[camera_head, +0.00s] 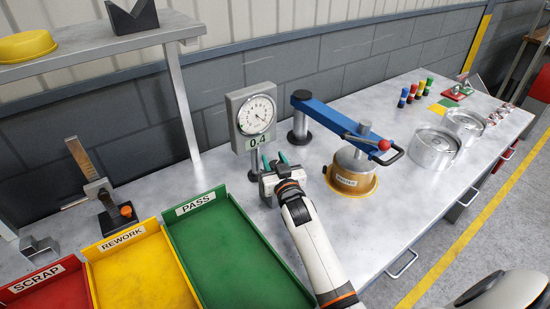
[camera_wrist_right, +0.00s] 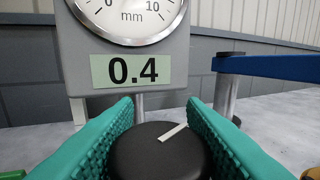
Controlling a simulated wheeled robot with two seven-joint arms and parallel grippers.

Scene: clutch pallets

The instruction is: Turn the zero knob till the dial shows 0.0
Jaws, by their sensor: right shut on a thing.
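The grey dial gauge (camera_head: 257,114) stands on a post near the back of the bench. Its green readout (camera_head: 256,141) shows 0.4, and the same readout (camera_wrist_right: 131,70) is large in the right wrist view. The round black zero knob (camera_wrist_right: 150,155) sits below and in front of the gauge, with a white mark pointing up and right. My right gripper (camera_head: 275,162) has its teal fingers on either side of the knob, shut on it. The fingers hide the knob in the head view. My left gripper is not in view.
A blue arm (camera_head: 340,120) on a post reaches over a brass-coloured pot (camera_head: 352,180) right of my gripper. Green PASS (camera_head: 235,255), yellow REWORK (camera_head: 140,275) and red SCRAP (camera_head: 50,290) trays lie left. Silver round parts (camera_head: 433,148) stand further right.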

